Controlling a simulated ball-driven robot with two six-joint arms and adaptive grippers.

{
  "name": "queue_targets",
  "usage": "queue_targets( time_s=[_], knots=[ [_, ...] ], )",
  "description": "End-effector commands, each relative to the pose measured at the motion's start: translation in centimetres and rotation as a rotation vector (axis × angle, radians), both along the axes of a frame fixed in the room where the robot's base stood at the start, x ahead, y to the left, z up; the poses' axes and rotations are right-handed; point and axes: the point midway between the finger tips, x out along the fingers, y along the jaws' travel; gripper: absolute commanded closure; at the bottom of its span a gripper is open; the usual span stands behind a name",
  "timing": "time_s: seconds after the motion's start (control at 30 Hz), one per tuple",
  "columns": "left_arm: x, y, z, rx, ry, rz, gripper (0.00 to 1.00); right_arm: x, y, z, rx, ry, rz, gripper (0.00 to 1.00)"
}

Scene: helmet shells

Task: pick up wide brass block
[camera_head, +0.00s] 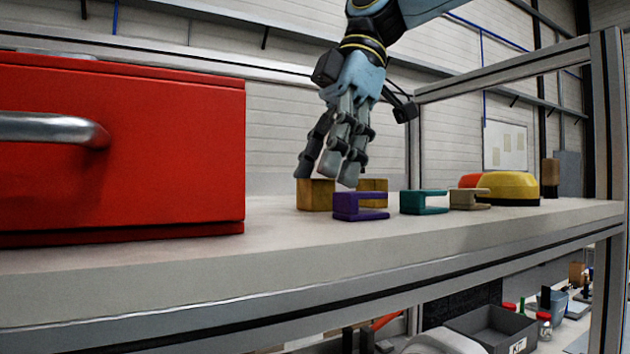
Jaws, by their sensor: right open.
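Two brass-coloured blocks stand on the shelf: a left block (314,196) and a right block (374,187), partly hidden behind a purple bracket. I cannot tell for sure which one is the wide brass block; the left one shows the larger face. My right gripper (328,174) comes down from above, open and empty, fingers pointing down. Its fingertips are just over and in front of the left block's top and overlap it in the picture. I cannot tell whether they touch it. My left gripper is not in view.
The purple bracket (360,206), a teal bracket (424,202) and a beige bracket (466,199) stand along the shelf (280,240). Yellow (510,187) and orange (469,181) helmet shells lie at the right. A red drawer cabinet (180,150) blocks the left. A frame post (606,140) stands right.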

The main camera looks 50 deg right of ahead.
Motion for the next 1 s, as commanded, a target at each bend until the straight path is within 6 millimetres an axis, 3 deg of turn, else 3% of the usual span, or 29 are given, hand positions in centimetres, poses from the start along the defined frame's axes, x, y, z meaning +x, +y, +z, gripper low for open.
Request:
queue_targets(
  time_s=[0.13,0.37,0.87,1.0],
  knots=[
    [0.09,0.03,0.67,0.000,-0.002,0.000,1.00,0.15,0.51,-1.22,-0.002,0.002,-0.001,0.35],
    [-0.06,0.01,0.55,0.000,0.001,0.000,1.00,0.20,0.55,-1.45,-0.003,0.000,0.000,0.35],
    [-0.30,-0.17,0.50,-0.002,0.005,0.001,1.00,0.21,0.53,-1.40,-0.003,0.000,0.000,1.00],
    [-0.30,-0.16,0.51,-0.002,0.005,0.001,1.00,0.23,0.53,-1.37,-0.003,-0.001,-0.001,1.00]
  ],
)
